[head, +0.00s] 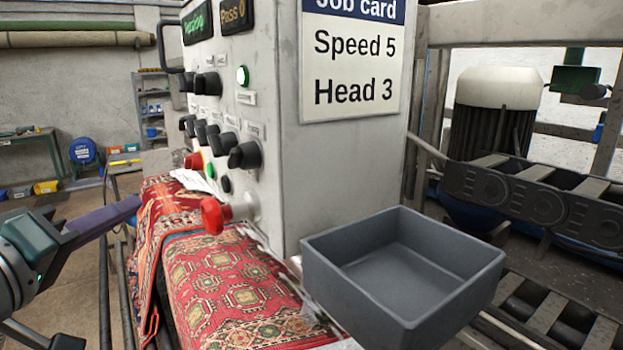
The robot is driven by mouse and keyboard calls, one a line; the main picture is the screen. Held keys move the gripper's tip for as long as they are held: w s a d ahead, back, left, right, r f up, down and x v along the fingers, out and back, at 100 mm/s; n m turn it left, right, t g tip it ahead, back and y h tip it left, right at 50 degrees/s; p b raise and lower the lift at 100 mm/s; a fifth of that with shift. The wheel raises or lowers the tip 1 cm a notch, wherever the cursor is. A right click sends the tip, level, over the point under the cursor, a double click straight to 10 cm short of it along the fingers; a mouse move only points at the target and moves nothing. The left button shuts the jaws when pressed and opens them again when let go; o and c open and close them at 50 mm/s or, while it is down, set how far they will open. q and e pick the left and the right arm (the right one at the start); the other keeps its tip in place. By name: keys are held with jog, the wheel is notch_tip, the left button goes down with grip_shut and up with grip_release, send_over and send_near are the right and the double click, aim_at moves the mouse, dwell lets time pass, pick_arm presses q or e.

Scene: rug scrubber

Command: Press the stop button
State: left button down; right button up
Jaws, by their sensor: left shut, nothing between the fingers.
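The grey control box has a panel face turned to the left, seen at a steep angle. A red button (193,161) sits low on it, beside a small green button (210,170) and a black one (226,184). Nearer and lower, a larger red mushroom-shaped knob (212,216) sticks out on a pale base. The labels are too small to read, so I cannot tell which red one is marked stop. My left gripper (138,203) is shut and empty, left of the panel and apart from it, its tip pointing towards the red controls. My right gripper is out of view.
A job card (352,60) reads Speed 5, Head 3. An empty grey tray (400,270) juts out at right. Space before the panel is open.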

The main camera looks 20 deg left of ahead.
aim_at(226, 184)
pick_arm(q)
jog(key=shift+a, duration=0.1)
dwell(0.3)
jog(key=w+d, duration=0.5)
jog(key=w, duration=0.1)
jog(key=shift+w+d+p, duration=0.4)
jog(key=shift+p, duration=0.05)
jog(key=shift+w+d, duration=0.1)
dwell(1.9)
jog(key=shift+w+d, duration=0.15)
jog(key=shift+w, duration=0.1)
jog(key=shift+w+d, duration=0.3)
dwell(0.7)
jog(key=shift+s+a, duration=0.55)
jog(key=shift+s, duration=0.1)
